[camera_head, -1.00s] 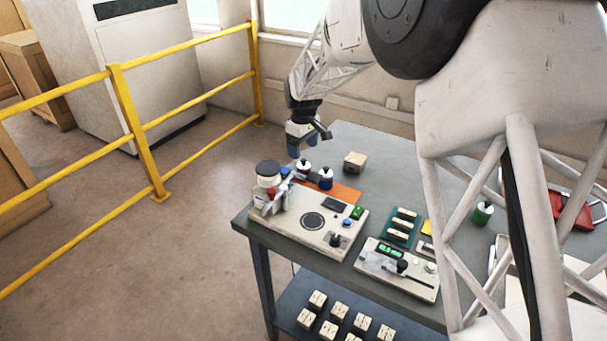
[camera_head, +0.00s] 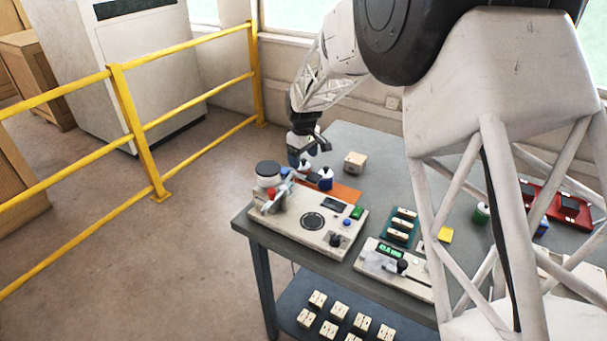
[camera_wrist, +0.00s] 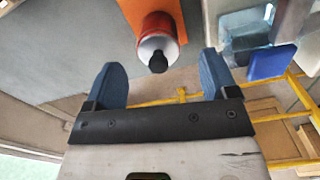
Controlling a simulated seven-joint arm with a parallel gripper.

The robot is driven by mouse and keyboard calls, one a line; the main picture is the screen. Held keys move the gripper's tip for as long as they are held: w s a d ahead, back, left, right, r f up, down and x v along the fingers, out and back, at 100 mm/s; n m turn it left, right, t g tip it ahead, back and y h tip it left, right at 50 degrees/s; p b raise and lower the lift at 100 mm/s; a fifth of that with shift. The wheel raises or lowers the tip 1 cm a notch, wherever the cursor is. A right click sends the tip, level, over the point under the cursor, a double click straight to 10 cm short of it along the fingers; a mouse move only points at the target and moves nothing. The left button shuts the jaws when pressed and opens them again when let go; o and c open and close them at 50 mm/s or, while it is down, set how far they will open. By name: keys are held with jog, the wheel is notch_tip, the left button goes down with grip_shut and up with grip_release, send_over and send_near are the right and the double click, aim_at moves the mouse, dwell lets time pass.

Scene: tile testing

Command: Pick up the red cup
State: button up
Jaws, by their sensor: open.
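The red cup (camera_wrist: 157,26) is a red and pale container with a black tip on top; in the wrist view it lies between and beyond my open fingers, not touching either. In the head view the red cup (camera_head: 304,171) stands on an orange mat (camera_head: 345,192) just left of a blue container with a black top (camera_head: 325,181). My gripper (camera_wrist: 160,82) has blue fingers spread wide, with nothing between their tips. In the head view my gripper (camera_head: 298,157) is close beside and slightly above the red cup, and its fingers are partly hidden.
A second instrument (camera_head: 380,262) and tile samples (camera_head: 401,226) are to the right. The grey table (camera_head: 385,150) is clear behind the block.

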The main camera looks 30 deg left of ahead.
aim_at(304, 173)
jog(key=shift+w+f, duration=0.1)
jog(key=shift+f, duration=1.9)
jog(key=c, duration=1.1)
